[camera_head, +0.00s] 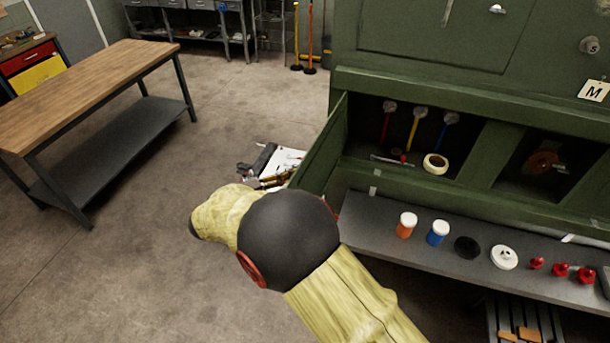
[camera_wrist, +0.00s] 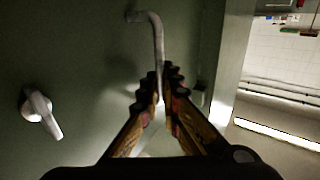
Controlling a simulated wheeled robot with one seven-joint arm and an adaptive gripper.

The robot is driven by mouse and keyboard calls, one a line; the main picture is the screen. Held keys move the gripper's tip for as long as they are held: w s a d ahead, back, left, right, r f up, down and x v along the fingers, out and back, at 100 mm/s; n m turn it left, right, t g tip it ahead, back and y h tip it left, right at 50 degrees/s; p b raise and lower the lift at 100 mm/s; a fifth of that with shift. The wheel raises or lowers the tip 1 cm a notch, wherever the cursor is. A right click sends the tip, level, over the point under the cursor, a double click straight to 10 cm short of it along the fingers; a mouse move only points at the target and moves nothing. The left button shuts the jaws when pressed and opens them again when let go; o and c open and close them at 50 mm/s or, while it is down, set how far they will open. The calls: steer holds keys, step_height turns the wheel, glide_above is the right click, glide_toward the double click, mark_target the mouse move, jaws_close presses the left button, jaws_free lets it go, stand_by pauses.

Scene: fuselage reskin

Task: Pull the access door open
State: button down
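The green access door (camera_head: 325,150) stands swung out from the left side of an opening in the green fuselage panel, seen nearly edge-on in the head view. In the wrist view its face (camera_wrist: 75,50) fills the left, with a bent metal handle (camera_wrist: 157,40) and a grey latch (camera_wrist: 41,112). My gripper (camera_wrist: 164,85) has its fingers close together with the handle between them, so it looks shut on the handle. In the head view my arm hides most of the gripper and the door's lower part.
The opening shows coloured tools and a tape roll (camera_head: 435,163). A grey shelf (camera_head: 385,233) below holds an orange jar (camera_head: 406,225), a blue jar (camera_head: 437,233) and red knobs. A wooden workbench (camera_head: 85,85) stands left. The floor between is clear, apart from a tool-laden surface behind my arm.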

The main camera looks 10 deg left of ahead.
steer(key=shift+a, duration=0.1)
stand_by(0.3)
steer(key=c, duration=2.3)
jaws_free()
steer(key=shift+s, duration=0.1)
steer(key=shift+a, duration=0.1)
steer(key=v, duration=1.2)
